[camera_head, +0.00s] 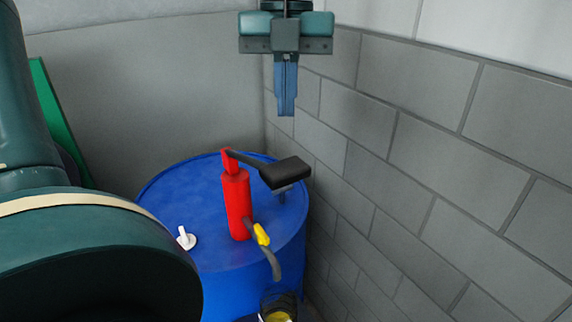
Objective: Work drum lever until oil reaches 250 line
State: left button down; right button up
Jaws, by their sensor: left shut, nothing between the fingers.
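A blue drum (170,190) stands in the corner with a red pump (237,200) upright on its top. The pump's lever (285,173) extends to the right from the pump head and ends in a broad black grip. A dark curved spout (276,262) with a yellow part (262,234) hangs over the drum's front edge. Below it is a dark-rimmed vessel (278,308) with yellow inside, cut off by the picture edge; no 250 line can be read. My left gripper (286,112) is shut and empty, pointing down above the lever, apart from it.
A grey block wall (430,150) runs close along the right of the drum, and a plain grey wall (150,90) stands behind. A white cap (186,239) sits on the drum top. A green panel (55,115) shows at left, partly behind my arm.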

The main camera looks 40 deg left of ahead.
aim_at(286, 165)
dwell(0.3)
pick_arm(q)
jog(key=shift+f, duration=0.6)
jog(key=f+b, duration=0.1)
jog(key=f, duration=0.1)
jog(key=f+b, duration=0.2)
jog(key=shift+s+d+f, duration=0.2)
jog(key=shift+f+b, duration=0.65)
pick_arm(e)
jog(key=shift+w+a+f+t, duration=0.25)
jog(key=shift+a+f+t, duration=0.2)
jog(key=shift+a, duration=0.1)
jog(key=shift+f, duration=0.15)
